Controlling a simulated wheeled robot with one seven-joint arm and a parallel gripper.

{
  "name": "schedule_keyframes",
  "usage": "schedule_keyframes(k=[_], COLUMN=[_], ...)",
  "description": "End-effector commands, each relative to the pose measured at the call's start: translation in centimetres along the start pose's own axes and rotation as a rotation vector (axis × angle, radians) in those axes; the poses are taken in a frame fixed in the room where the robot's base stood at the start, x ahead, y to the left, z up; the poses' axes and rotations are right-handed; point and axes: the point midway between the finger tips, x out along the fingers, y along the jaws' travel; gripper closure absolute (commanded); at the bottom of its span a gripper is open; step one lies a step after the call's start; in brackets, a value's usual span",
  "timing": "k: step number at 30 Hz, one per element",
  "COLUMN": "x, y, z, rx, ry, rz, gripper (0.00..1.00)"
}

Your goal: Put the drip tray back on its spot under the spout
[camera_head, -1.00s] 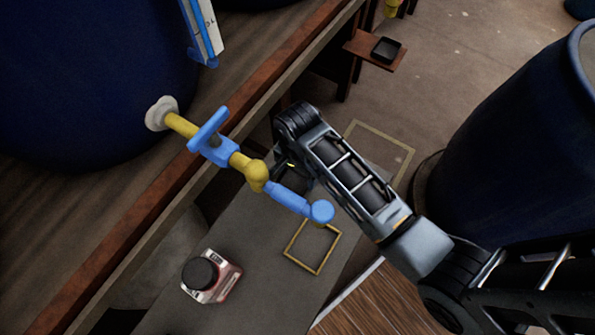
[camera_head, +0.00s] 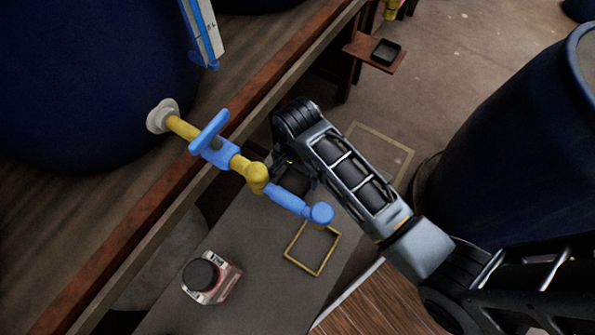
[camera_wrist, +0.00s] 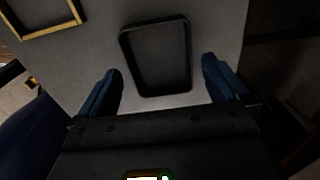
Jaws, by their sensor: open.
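The black drip tray (camera_wrist: 157,60) lies flat on a grey surface in the wrist view, just ahead of and between the fingers of my gripper (camera_wrist: 162,72). The gripper is open, with nothing held. The yellow square outline (camera_head: 290,258) marks a spot on the grey bench below the blue end of the spout (camera_head: 300,206). It is empty, and its corner shows at top left in the wrist view (camera_wrist: 45,32). In the head view my arm and the spout hide the gripper's fingers and the drip tray.
An ink-like bottle with a black cap (camera_head: 213,277) stands on the grey bench (camera_head: 255,285). The spout's blue tap handle (camera_head: 209,131) juts from the dark blue vat (camera_head: 85,75). Another blue vat (camera_head: 510,145) stands right. A similar small tray (camera_head: 386,52) sits on a far wooden shelf.

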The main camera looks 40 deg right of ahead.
Motion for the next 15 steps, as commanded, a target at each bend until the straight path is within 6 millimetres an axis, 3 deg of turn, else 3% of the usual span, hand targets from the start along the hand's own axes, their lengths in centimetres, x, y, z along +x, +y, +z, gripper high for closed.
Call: schedule_keyframes(k=[7,15], x=[-4.3,-5.8], y=[-0.1,0.0], z=[0.0,0.0], rx=[0.000,0.000], ry=[0.001,0.000], rz=[-0.002,-0.001], gripper=[0.00,0.00])
